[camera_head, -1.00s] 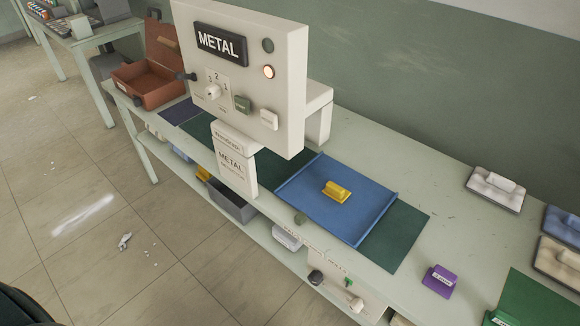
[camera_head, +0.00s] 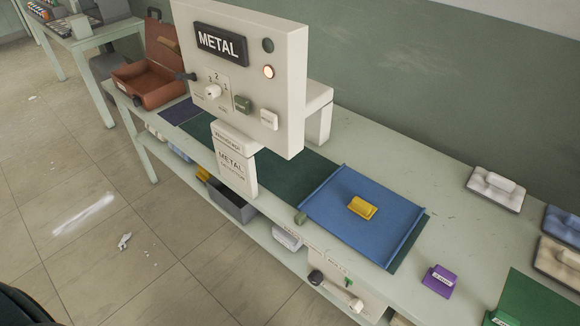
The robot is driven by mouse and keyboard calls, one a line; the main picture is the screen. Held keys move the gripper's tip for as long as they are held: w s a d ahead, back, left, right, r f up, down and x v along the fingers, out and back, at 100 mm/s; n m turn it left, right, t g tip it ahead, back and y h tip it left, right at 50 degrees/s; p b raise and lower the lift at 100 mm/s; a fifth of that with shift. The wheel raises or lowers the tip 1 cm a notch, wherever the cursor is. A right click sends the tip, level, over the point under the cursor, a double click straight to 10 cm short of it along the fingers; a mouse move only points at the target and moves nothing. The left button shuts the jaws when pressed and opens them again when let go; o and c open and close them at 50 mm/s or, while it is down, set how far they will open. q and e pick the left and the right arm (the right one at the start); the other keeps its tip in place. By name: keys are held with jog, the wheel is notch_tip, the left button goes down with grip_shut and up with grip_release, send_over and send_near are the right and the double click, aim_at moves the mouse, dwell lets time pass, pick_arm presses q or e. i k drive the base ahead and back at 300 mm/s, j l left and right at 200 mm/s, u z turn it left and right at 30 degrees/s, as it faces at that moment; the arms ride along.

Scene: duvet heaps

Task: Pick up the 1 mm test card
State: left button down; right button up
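Two small handled blocks with labels lie at the right of the bench: a purple one (camera_head: 439,281) and a green one (camera_head: 500,318) cut by the bottom edge. Their labels are too small to read, so I cannot tell which, if either, is the 1 mm test card. A yellow handled block (camera_head: 362,208) sits on a blue tray (camera_head: 340,232) on the green belt. Neither of my grippers is in view.
The white metal detector (camera_head: 285,60) stands over the belt (camera_head: 290,172). An open brown case (camera_head: 150,85) is at the bench's far left. A green mat (camera_head: 540,300) is at lower right. Bare bench surrounds the purple block.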

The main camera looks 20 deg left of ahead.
aim_at(361, 208)
jog(key=k+j+u, duration=0.1)
jog(key=u, duration=0.3)
jog(key=j+u, duration=0.35)
jog(key=z, duration=0.5)
jog(key=k+z, duration=0.1)
jog(key=z, duration=0.4)
jog(key=l+z, duration=0.1)
jog(key=z, duration=0.35)
jog(key=k+z, duration=0.1)
jog(key=z, duration=0.4)
